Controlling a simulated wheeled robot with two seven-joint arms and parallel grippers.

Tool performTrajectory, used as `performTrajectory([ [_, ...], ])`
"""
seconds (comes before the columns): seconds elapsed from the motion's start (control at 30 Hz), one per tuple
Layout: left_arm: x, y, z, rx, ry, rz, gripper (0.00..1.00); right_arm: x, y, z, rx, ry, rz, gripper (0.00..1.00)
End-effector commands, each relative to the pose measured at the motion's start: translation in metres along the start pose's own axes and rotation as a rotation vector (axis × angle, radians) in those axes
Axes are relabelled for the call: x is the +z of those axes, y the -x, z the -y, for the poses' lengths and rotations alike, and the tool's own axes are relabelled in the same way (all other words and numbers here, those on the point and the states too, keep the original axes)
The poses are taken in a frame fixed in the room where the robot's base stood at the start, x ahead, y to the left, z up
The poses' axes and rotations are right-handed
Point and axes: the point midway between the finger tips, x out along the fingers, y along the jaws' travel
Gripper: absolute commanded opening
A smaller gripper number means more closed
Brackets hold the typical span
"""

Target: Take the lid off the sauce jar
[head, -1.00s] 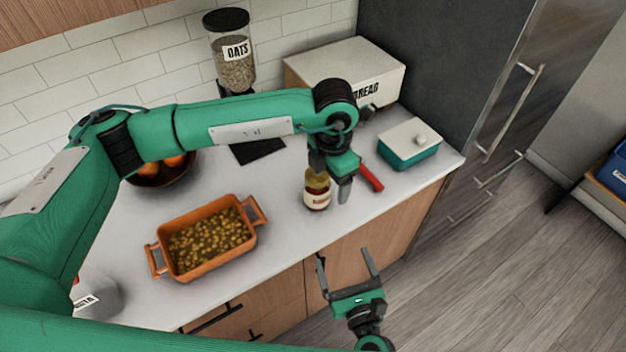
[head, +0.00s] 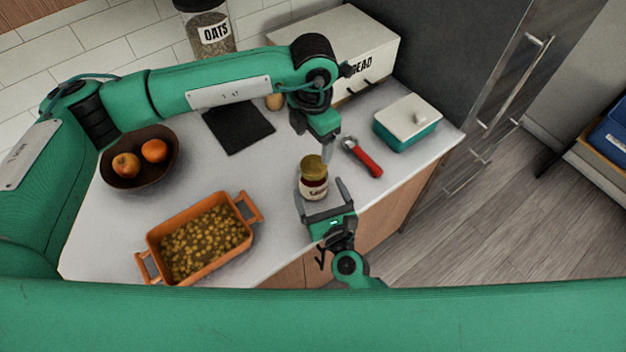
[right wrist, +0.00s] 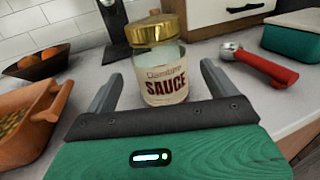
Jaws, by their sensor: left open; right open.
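The sauce jar (head: 314,188) stands upright on the counter, and its label reads SAUCE in the right wrist view (right wrist: 166,86). Its gold lid (head: 313,164) sits on top, also plain in the right wrist view (right wrist: 155,29). My right gripper (head: 319,187) is open at the near side of the jar, one finger to each side; in its wrist view the fingers (right wrist: 158,70) flank the jar with gaps. My left gripper (head: 322,150) is open, pointing down just above and right of the lid. Its fingers are partly hidden, so contact with the lid cannot be told.
A red-handled tool (head: 363,160) lies right of the jar, near a teal butter dish (head: 405,122). An orange baking dish (head: 150,245), a fruit bowl (head: 125,180) and a black board (head: 238,128) are to the left. A bread box (head: 375,45) stands behind.

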Motion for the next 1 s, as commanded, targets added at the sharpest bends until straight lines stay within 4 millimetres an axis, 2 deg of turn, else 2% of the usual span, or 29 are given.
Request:
performTrajectory([
  [0.1, 0.000, 0.000, 0.000, 0.000, 0.000, 0.000, 0.74, 0.001, -0.023, 0.000, -0.001, -0.001, 0.002, 0.89],
  [0.3, 0.000, 0.000, 0.000, 0.000, 0.000, 0.000, 0.74, 0.000, -0.046, 0.000, -0.001, 0.000, 0.001, 0.89],
  [0.7, 0.000, 0.000, 0.000, 0.000, 0.000, 0.000, 0.74, 0.000, -0.054, 0.000, 0.000, 0.000, -0.001, 0.89],
  [0.77, 0.000, 0.000, 0.000, 0.000, 0.000, 0.000, 0.74, 0.000, -0.054, 0.000, 0.000, 0.000, -0.001, 0.81],
  [1.0, 0.000, 0.000, 0.000, 0.000, 0.000, 0.000, 0.74, 0.000, -0.054, 0.000, 0.000, 0.000, 0.000, 0.34],
])
